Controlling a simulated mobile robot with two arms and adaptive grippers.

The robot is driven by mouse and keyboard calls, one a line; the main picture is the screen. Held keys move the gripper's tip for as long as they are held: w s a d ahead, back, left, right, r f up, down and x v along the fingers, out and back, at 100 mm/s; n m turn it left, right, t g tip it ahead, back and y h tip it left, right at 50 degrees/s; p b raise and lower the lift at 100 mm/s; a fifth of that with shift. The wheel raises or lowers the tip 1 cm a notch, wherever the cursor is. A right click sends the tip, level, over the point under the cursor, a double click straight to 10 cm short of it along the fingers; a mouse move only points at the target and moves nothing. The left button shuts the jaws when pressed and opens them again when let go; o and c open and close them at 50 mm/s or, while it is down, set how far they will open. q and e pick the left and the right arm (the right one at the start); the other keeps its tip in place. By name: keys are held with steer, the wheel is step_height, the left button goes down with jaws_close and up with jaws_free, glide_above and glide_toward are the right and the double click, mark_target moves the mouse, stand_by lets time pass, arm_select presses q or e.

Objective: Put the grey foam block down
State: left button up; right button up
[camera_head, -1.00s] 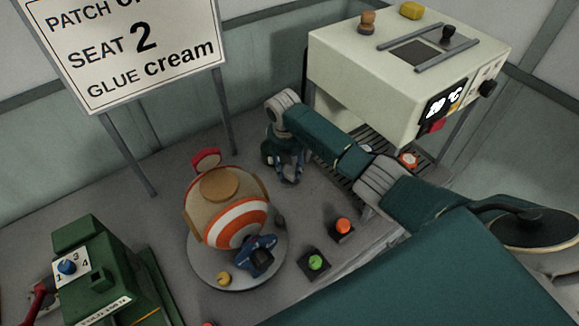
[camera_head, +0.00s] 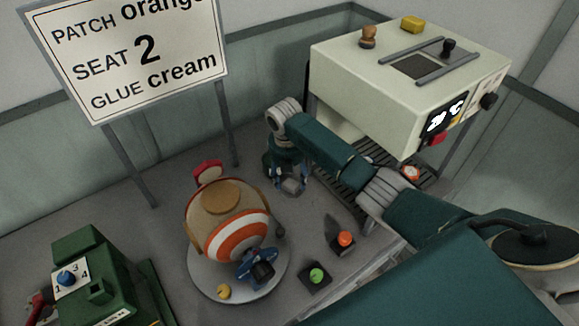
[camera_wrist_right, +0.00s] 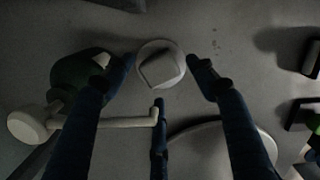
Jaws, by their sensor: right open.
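The grey foam block (camera_wrist_right: 162,68) is a small pale piece seen between my right fingertips in the wrist view. It appears to lie on or over a pale round piece (camera_wrist_right: 143,50). In the head view the block (camera_head: 293,187) shows just below my right gripper (camera_head: 288,176), low over the bench behind the ball. In the wrist view my right gripper (camera_wrist_right: 161,75) is open, with fingers spread on either side of the block and a gap on each side. A third finger points up from below. My left gripper is not in view.
The striped ball (camera_head: 232,232) sits on a round plate (camera_head: 207,284) left of the gripper. Orange (camera_head: 345,239) and green (camera_head: 317,275) buttons stand in front. The cream machine (camera_head: 400,80) and its slatted rack are at right; a green device (camera_head: 95,280) is front left.

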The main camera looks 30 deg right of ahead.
mark_target(289, 187)
step_height(289, 187, up, 10)
steer(key=a+b, duration=0.1)
steer(key=shift+s+r, duration=0.15)
steer(key=shift+s, duration=0.1)
steer(key=shift+s, duration=0.1)
stand_by(0.3)
